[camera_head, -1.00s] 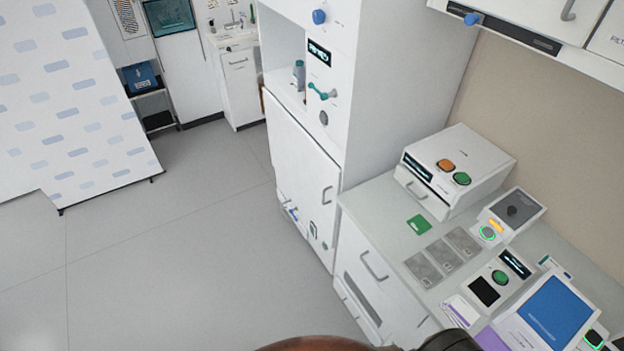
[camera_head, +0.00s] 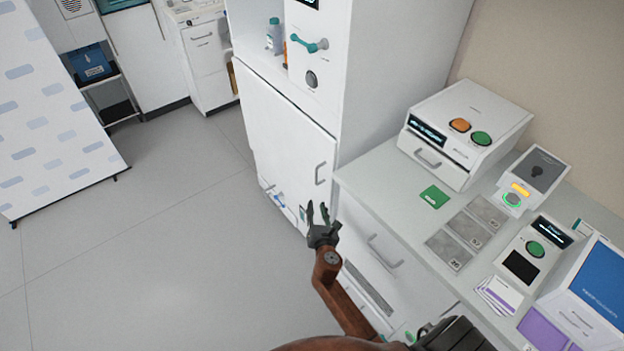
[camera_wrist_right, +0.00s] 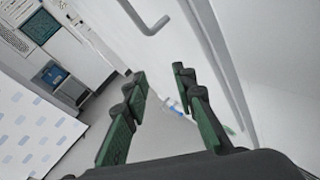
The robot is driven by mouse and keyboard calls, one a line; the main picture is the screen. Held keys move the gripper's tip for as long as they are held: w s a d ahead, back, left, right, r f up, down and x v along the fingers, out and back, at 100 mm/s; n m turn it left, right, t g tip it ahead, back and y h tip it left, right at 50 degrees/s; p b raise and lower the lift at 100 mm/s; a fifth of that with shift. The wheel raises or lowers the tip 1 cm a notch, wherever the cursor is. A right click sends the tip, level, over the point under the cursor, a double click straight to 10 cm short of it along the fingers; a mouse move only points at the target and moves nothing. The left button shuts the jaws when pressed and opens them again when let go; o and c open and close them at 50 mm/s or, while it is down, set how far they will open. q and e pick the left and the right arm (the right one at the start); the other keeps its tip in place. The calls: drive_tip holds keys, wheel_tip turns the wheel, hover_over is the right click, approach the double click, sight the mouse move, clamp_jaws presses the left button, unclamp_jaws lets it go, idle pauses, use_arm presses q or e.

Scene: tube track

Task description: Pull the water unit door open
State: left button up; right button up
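The water unit is the tall white cabinet, with a teal lever and a dark round knob on its upper front. Its white door (camera_head: 283,135) looks closed. The grey door handle (camera_head: 320,173) is at the door's right edge, and it also shows at the top of the right wrist view (camera_wrist_right: 146,18). My right gripper (camera_head: 318,212) is open and empty, below the handle in the head view and apart from it. In the right wrist view its two fingers (camera_wrist_right: 158,92) are spread, with the handle beyond them. My left gripper is not in view.
A counter (camera_head: 395,175) with a drawer handle (camera_head: 384,252) stands right of the cabinet, close to my right arm. It carries a white device (camera_head: 466,128) and several small panels. The grey floor (camera_head: 170,235) left of the door is clear.

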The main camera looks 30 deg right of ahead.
sight(316, 173)
wheel_tip(316, 173, up, 10)
drive_tip(key=w+d+f+n+t+h+b, duration=0.1)
drive_tip(key=n+t+h, duration=0.1)
drive_tip(key=n, duration=0.1)
drive_tip(key=x, duration=0.2)
drive_tip(key=b+x, duration=0.1)
drive_tip(key=x, duration=0.4)
drive_tip(key=shift+r+b, duration=0.3)
drive_tip(key=shift+r, duration=0.05)
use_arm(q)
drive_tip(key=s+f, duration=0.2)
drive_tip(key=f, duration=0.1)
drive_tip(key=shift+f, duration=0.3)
use_arm(e)
drive_tip(key=shift+w+d, duration=0.25)
drive_tip(key=shift+w, duration=0.1)
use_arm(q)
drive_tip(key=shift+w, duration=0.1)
use_arm(e)
clamp_jaws()
